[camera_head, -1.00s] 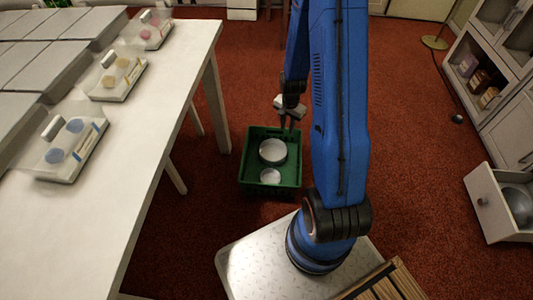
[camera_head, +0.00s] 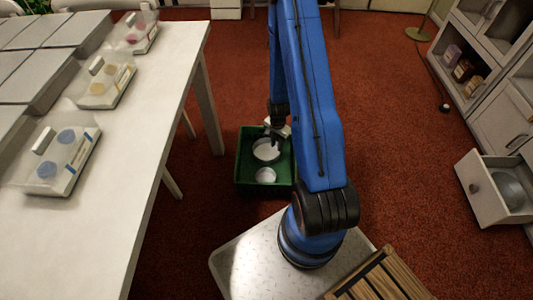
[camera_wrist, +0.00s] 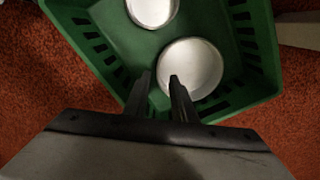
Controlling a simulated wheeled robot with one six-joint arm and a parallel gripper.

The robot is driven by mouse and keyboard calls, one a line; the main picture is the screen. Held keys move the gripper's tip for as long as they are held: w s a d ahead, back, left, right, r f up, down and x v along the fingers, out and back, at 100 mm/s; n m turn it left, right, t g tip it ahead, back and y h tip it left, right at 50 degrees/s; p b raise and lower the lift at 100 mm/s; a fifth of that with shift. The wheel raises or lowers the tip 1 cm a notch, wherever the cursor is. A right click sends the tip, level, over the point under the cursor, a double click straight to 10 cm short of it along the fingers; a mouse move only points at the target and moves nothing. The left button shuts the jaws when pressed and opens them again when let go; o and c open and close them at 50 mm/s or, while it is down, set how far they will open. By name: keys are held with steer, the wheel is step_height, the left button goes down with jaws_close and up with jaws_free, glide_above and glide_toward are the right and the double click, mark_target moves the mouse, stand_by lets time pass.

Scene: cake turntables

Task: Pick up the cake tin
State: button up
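Two round, pale tins sit inside a green crate (camera_head: 240,160) on the floor. The larger tin (camera_head: 266,151) is toward the back, and the smaller tin (camera_head: 265,175) is nearer my base. In the wrist view, the larger tin (camera_wrist: 195,65) is just beyond my fingertips and the smaller tin (camera_wrist: 152,10) is at the top edge. My gripper (camera_wrist: 160,78) is open, its two fingers apart with nothing held. It points down over the crate, and the larger tin's near rim shows between and behind the fingertips. I cannot tell whether they touch it.
A white table (camera_head: 150,120) with several clear-lidded boxes (camera_head: 65,155) stands at left. A slatted wooden crate (camera_head: 385,280) is at the bottom right. An open drawer (camera_head: 490,190) holding a bowl juts from the cabinet at right. Red carpet between is clear.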

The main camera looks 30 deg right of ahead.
glide_above(277, 156)
steer(key=f, duration=0.6)
steer(key=shift+s+a, duration=0.1)
steer(key=shift+a, duration=0.3)
steer(key=shift+d+f, duration=0.2)
steer(key=shift+f, duration=0.8)
steer(key=shift+d+f, duration=0.15)
steer(key=shift+f, duration=1.65)
steer(key=shift+c, duration=0.3)
jaws_close()
